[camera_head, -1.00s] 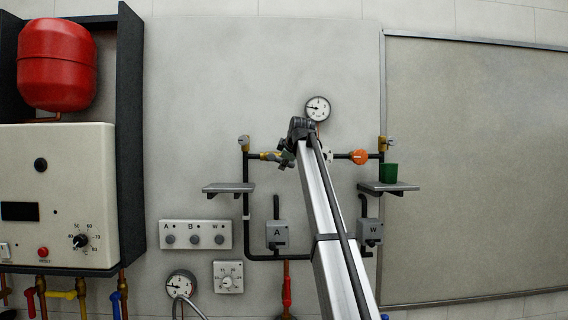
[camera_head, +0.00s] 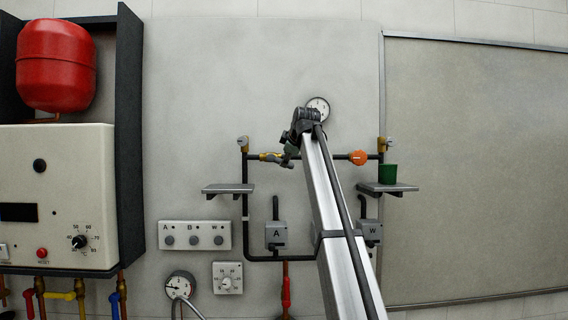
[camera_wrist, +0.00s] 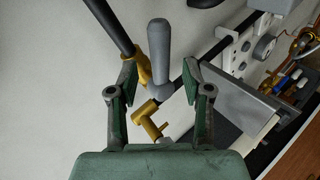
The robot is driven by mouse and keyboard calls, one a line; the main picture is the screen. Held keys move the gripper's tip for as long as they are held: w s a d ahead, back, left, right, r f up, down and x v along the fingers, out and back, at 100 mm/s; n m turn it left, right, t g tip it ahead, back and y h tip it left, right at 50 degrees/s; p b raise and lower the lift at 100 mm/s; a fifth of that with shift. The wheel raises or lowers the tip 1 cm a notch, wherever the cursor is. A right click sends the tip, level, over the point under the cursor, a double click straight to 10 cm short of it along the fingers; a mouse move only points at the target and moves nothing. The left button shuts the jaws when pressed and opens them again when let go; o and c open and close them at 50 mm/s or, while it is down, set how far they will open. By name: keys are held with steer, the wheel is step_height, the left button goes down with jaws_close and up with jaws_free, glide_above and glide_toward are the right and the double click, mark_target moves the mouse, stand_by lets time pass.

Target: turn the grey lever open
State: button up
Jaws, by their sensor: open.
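The grey lever (camera_wrist: 158,52) shows in the wrist view as a rounded handle rising from a brass valve (camera_wrist: 149,122) on a dark pipe. My gripper (camera_wrist: 159,78) is open, with one green-padded finger on each side of the lever's lower part; gaps show on both sides and nothing is held. In the head view my gripper (camera_head: 287,158) is at the left part of the horizontal pipe, beside the brass fitting (camera_head: 266,157). I cannot make out the grey lever there, behind or beside the gripper.
A round gauge (camera_head: 318,107) is partly behind my arm. An orange knob (camera_head: 358,157) is on the pipe to the right. Shelves stand out left (camera_head: 228,189) and right (camera_head: 388,188), the right one with a green cup (camera_head: 389,173). Grey box A (camera_head: 276,235) is below.

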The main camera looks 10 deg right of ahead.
steer(key=v, duration=0.7)
